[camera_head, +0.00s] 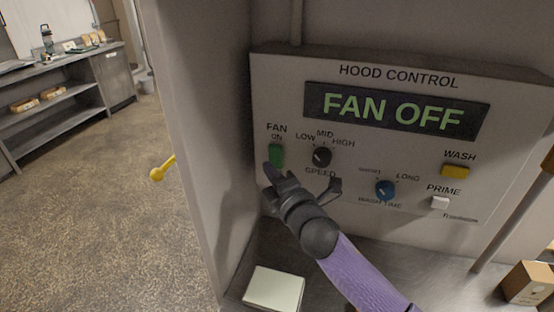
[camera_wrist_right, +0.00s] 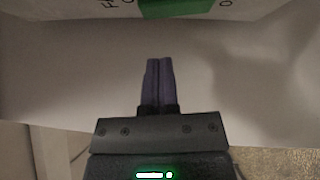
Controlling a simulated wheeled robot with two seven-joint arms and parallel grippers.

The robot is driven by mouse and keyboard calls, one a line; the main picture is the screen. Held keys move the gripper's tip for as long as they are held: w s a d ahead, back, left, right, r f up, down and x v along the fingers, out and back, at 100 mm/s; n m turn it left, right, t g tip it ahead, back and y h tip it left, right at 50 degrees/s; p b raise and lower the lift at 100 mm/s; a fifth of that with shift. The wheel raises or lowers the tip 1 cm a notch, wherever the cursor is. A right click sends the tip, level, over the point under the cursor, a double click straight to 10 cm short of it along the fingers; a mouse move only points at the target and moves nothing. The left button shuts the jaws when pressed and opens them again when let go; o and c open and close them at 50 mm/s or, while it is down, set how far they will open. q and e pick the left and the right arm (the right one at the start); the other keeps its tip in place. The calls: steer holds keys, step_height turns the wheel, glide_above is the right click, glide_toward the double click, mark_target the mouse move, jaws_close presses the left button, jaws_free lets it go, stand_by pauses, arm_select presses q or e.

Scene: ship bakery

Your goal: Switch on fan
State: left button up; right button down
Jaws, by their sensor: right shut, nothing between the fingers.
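The hood control panel (camera_head: 290,90) is on the wall, and its display (camera_head: 395,110) reads "FAN OFF". The green fan switch (camera_head: 276,155) is at the panel's left, under the labels "FAN" and "ON". My right gripper (camera_head: 268,168) is just below the switch in the head view. In the right wrist view its two fingers (camera_wrist_right: 159,82) are together with nothing between them. The green switch (camera_wrist_right: 175,7) shows at the top edge of that view, beyond the fingertips. I cannot tell whether the fingers touch the panel. My left gripper is not in view.
A black speed knob (camera_head: 322,157), a blue wash-time knob (camera_head: 385,189), a yellow wash button (camera_head: 455,172) and a white prime button (camera_head: 440,202) are also on the panel. A pale box (camera_head: 274,288) and a cardboard box (camera_head: 528,283) are on the metal counter below.

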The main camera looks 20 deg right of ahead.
mark_target(272, 151)
steer(key=shift+w+d+r, duration=0.2)
steer(key=shift+w+d, duration=0.85)
steer(key=shift+w, duration=0.25)
steer(key=p, duration=0.1)
steer(key=r+p, duration=0.1)
steer(key=p, duration=0.1)
steer(key=shift+w+d+r+m+g, duration=0.15)
steer(key=shift+w+m+g, duration=0.05)
steer(key=shift+m+g, duration=0.1)
steer(key=shift+w+f+b, duration=0.1)
steer(key=shift+f+b, duration=0.2)
steer(key=shift+f, duration=0.15)
